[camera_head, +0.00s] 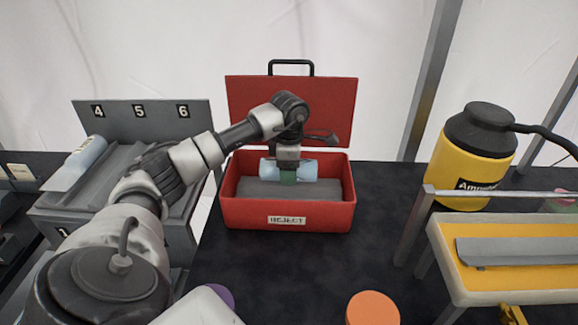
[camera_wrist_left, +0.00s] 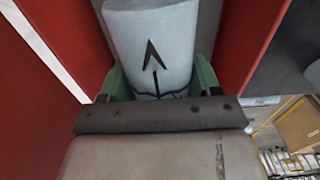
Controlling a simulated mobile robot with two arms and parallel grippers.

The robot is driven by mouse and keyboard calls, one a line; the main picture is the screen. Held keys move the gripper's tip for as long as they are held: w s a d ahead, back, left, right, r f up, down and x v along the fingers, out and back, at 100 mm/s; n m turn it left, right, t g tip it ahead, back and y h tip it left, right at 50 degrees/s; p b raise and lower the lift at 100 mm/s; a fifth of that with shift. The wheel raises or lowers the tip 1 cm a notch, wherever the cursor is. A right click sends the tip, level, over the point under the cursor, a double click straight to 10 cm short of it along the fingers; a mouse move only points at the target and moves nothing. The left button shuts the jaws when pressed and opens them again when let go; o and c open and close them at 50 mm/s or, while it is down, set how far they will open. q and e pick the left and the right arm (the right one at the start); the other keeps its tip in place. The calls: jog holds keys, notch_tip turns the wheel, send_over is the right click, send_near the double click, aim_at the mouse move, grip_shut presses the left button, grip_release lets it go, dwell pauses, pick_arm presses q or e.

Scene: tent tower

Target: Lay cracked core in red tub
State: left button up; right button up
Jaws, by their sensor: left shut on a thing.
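The red tub (camera_head: 286,214), labelled REJECT, stands with its lid open at the back and a grey lining inside. My left gripper (camera_head: 288,178) points down into it and is shut on the pale blue cracked core (camera_head: 306,169). The core lies crosswise between the fingers, inside the tub's walls; I cannot tell whether it touches the lining. In the left wrist view the core (camera_wrist_left: 152,45) shows a black arrow and a dark jagged line, partly hidden by the gripper, with a green finger on each side. My right gripper is not in view.
A grey rack (camera_head: 140,112) numbered 4, 5, 6 stands left, with another pale cylinder (camera_head: 80,160) in it. A yellow jug (camera_head: 466,165) and a yellow-lined tray (camera_head: 520,287) are right. An orange round-topped thing (camera_head: 372,308) is at the front. Dark tabletop (camera_head: 290,265) before the tub is clear.

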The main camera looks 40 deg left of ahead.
pick_arm(q)
jog(key=b, duration=0.3)
send_over(289, 198)
jog(key=shift+w+a+f, duration=0.15)
jog(key=shift+f, duration=2.65)
jog(key=shift+f+b, duration=0.3)
jog(key=shift+b, duration=0.05)
jog(key=o, duration=1.2)
notch_tip(289, 198, up, 11)
jog(key=shift+f+b, duration=0.1)
jog(key=shift+b, duration=0.35)
